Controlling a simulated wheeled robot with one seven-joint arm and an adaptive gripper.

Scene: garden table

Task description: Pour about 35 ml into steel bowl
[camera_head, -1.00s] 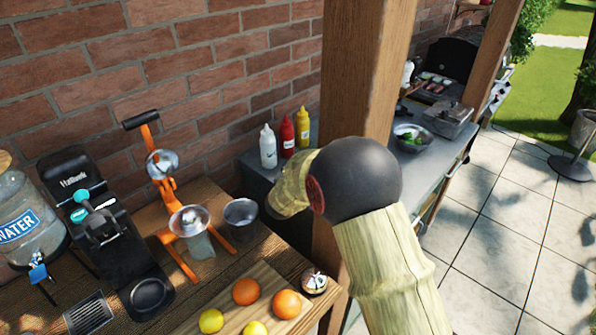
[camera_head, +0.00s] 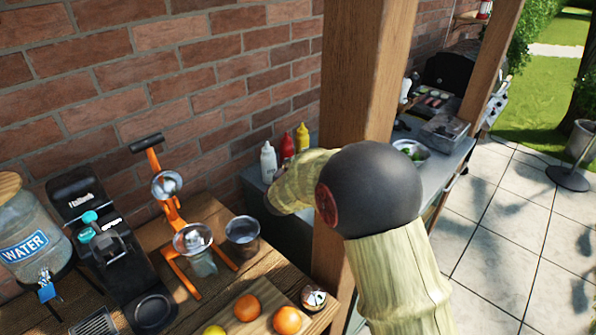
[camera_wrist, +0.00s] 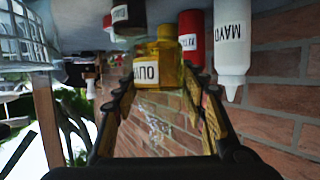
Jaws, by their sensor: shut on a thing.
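The wrist view is upside down. My gripper (camera_wrist: 158,108) has its fingers on either side of a bottle of yellow oil (camera_wrist: 167,52), its label only partly readable, and is shut on it. Clear glass shows below the yellow oil, toward the wrist. The bottle's base is near the grey counter; I cannot tell whether it touches. In the head view my arm hides the gripper and the oil bottle. A steel bowl (camera_head: 424,151) with green contents stands on the grey counter beyond the post, partly covered by my arm. A large shiny, see-through shape is at the wrist view's top left.
White mayo (camera_head: 268,162), red ketchup (camera_head: 287,146) and yellow (camera_head: 302,137) squeeze bottles stand by the brick wall. A wooden post (camera_head: 362,75) rises beside my arm. A metal cup (camera_head: 242,236), orange juicer (camera_head: 172,205) and fruit board fill the wooden table.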

